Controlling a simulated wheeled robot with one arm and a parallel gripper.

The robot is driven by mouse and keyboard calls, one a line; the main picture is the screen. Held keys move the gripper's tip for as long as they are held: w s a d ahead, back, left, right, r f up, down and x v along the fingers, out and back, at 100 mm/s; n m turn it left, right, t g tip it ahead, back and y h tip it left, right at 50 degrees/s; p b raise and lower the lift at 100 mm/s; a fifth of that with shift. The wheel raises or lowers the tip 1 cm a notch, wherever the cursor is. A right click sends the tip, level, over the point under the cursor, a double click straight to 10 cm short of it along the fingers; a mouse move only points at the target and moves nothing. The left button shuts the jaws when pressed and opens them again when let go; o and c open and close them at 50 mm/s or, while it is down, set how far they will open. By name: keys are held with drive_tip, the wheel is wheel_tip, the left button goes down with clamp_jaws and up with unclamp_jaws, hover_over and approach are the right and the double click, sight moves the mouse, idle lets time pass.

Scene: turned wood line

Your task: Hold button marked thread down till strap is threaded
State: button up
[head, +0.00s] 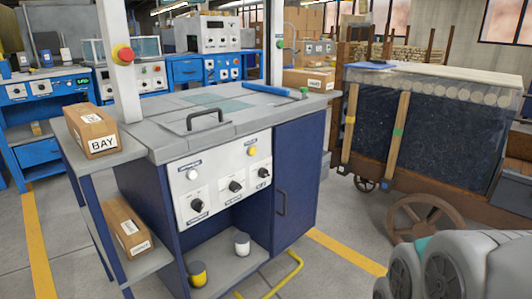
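A white control panel (224,182) is set in the front of a dark blue workstation. It carries a pale round button (193,174) at upper left, a yellow round button (252,151) at upper right, and black rotary knobs (236,186) below. Small dark labels sit by the controls; I cannot read which says thread. A blue bar (268,90) lies along the back of the grey top; I cannot tell whether it is part of a strap. No strap is clearly seen. My arm's grey links show at the lower right, but my gripper is out of view.
A red emergency stop (123,54) is on the left post. A yellow floor-level bar (282,277) juts out in front. A loaded cart (430,120) stands right. Grey floor lies between.

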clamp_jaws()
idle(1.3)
